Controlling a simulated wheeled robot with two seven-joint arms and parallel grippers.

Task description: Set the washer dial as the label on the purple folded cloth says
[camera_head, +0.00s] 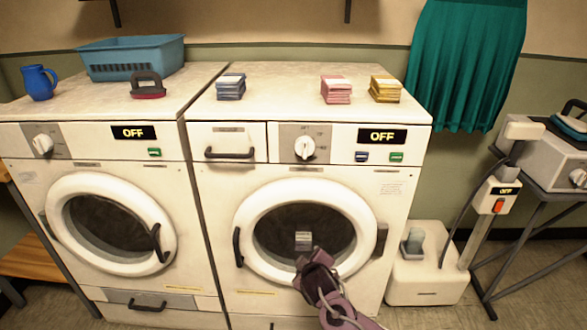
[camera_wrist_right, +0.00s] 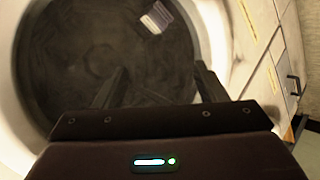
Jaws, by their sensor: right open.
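Two white washers stand side by side. The right washer (camera_head: 410,200) has a white dial (camera_head: 304,147) on a grey panel and a display reading OFF; the left washer (camera_head: 25,170) has a similar dial (camera_head: 43,144), also by an OFF display. I cannot read the dial markings. Blue (camera_head: 231,90), pink (camera_head: 336,92) and yellow (camera_head: 385,91) folded cloths lie on the right washer; no cloth looks clearly purple, and their pale labels are unreadable. My right gripper (camera_head: 311,262) is open and empty before the right washer's round door, below the dial. In the right wrist view, the fingers (camera_wrist_right: 162,86) are apart.
A blue basket (camera_head: 130,60), blue mug (camera_head: 39,83) and dark-handled red item (camera_head: 148,88) are on the left washer. A teal curtain (camera_head: 465,60) hangs behind.

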